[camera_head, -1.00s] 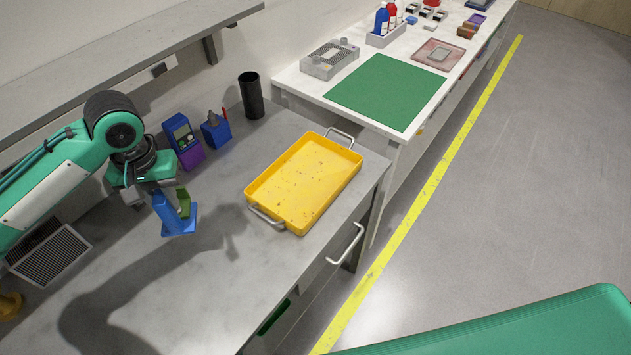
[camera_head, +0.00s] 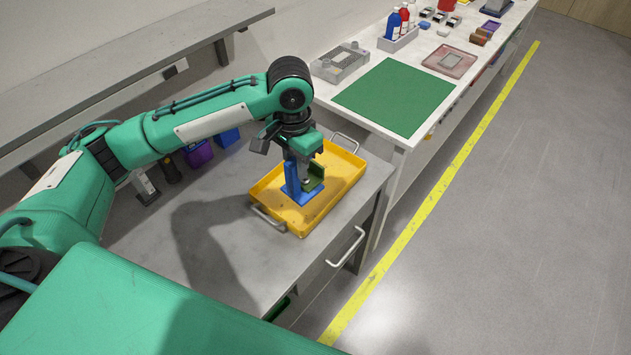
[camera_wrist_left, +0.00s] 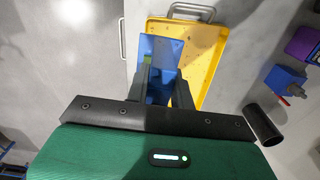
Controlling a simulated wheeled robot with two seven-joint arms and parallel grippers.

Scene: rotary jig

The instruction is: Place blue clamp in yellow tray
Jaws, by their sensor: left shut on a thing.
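The blue clamp (camera_head: 291,180), with a green part on its side, is held upright in my left gripper (camera_head: 302,164). The gripper is shut on it. In the head view the clamp overlaps the yellow tray (camera_head: 345,179); I cannot tell whether its base touches the tray floor. In the left wrist view the clamp (camera_wrist_left: 160,48) is between the fingers (camera_wrist_left: 155,85), with the tray (camera_wrist_left: 208,75) behind and to the right. My right gripper is not in view.
Blue and purple items (camera_head: 199,153) stand behind my left arm. The white table (camera_head: 400,133) with a green mat (camera_head: 395,97) adjoins at the back right. A black cylinder (camera_wrist_left: 262,124) shows in the left wrist view.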

